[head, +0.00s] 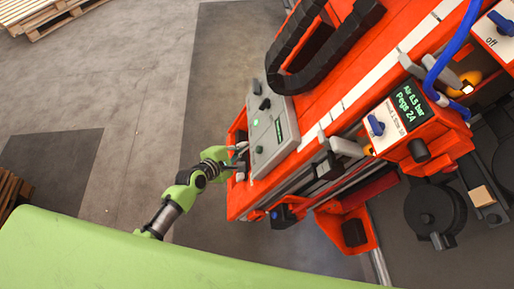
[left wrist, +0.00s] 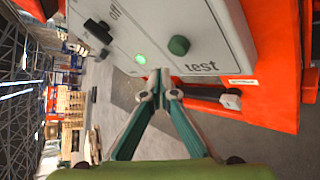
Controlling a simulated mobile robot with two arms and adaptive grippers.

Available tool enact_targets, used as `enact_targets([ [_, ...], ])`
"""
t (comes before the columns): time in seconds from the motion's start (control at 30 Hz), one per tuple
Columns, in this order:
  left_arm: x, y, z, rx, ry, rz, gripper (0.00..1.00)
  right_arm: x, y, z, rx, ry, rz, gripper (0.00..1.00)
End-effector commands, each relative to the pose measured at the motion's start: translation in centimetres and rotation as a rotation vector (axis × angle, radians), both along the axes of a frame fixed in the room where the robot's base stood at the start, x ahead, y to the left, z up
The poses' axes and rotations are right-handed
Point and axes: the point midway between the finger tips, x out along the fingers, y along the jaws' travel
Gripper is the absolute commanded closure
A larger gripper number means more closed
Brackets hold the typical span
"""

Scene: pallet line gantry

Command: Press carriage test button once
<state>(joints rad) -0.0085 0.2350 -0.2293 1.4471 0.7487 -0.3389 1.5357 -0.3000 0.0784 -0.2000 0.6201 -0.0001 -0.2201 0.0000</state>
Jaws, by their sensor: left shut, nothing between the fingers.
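The grey control panel (head: 268,142) is on the orange carriage. In the left wrist view the panel (left wrist: 215,30) carries a round dark green button (left wrist: 179,45) with the word "test" beside it. A lit green lamp (left wrist: 141,59) and a black knob (left wrist: 98,29) marked "off" are also on it. My left gripper (head: 238,153) is at the panel's left edge in the head view. In the left wrist view its shut, empty fingertips (left wrist: 160,84) are below the test button in the picture, close to the panel's edge. I cannot tell whether they touch the panel.
The orange gantry beam (head: 330,95) with a black cable chain (head: 325,60) runs to the upper right. A second box with a blue knob (head: 376,125) and a blue hose (head: 433,80) are to the right.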

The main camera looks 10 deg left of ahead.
Motion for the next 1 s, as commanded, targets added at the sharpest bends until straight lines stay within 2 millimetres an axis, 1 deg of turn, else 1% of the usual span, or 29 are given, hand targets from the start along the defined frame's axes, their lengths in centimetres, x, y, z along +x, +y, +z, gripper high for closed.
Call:
enact_targets([
  [0.1,-0.3,1.1,0.7,0.002,0.001,-0.001,1.0,0.0,0.0,0.5,0.0,0.0,0.0,1.0],
  [0.3,-0.7,2.4,1.4,0.001,0.001,0.0,1.0,0.0,0.0,0.9,0.0,0.0,0.0,1.0],
  [1.0,-0.8,2.6,1.5,-0.001,0.0,-0.001,1.0,0.0,-0.2,0.9,-0.002,0.001,0.001,1.0],
])
